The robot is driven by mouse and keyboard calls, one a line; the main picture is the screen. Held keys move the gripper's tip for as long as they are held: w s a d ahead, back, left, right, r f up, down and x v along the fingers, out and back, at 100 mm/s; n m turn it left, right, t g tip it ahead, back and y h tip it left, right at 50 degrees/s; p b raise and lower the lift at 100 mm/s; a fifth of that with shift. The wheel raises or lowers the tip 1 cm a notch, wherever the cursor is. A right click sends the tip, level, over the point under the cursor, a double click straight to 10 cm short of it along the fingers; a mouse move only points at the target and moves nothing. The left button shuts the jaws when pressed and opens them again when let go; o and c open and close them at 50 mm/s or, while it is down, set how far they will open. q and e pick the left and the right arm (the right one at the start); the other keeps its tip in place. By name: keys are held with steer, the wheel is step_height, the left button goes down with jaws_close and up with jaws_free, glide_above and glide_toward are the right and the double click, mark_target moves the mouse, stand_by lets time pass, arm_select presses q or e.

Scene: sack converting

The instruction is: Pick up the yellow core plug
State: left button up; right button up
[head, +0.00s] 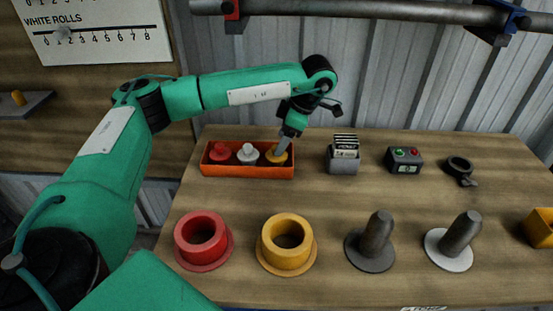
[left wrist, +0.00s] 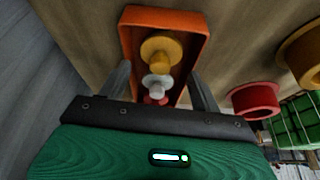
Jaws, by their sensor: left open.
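The yellow core plug (head: 276,154) sits at the right end of an orange tray (head: 246,172), beside a white plug (head: 247,152) and a red plug (head: 220,152). My left gripper (head: 283,147) points down at the yellow plug and partly covers it. In the left wrist view the yellow plug (left wrist: 160,50) lies ahead of the two spread fingers, with the white plug (left wrist: 157,84) nearer and the red plug mostly hidden behind the gripper body. The left gripper is open, with nothing held. My right gripper does not show.
A red flanged ring (head: 203,258) and a yellow flanged ring (head: 287,262) stand in front of the tray. Two grey pegs on round bases (head: 371,262) are to their right. A card holder (head: 343,163), a button box (head: 404,168) and a dark ring (head: 459,166) stand right of the tray.

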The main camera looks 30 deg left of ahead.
arm_select(q)
steer(key=shift+x, duration=2.65)
steer(key=shift+d, duration=0.1)
steer(key=c, duration=0.7)
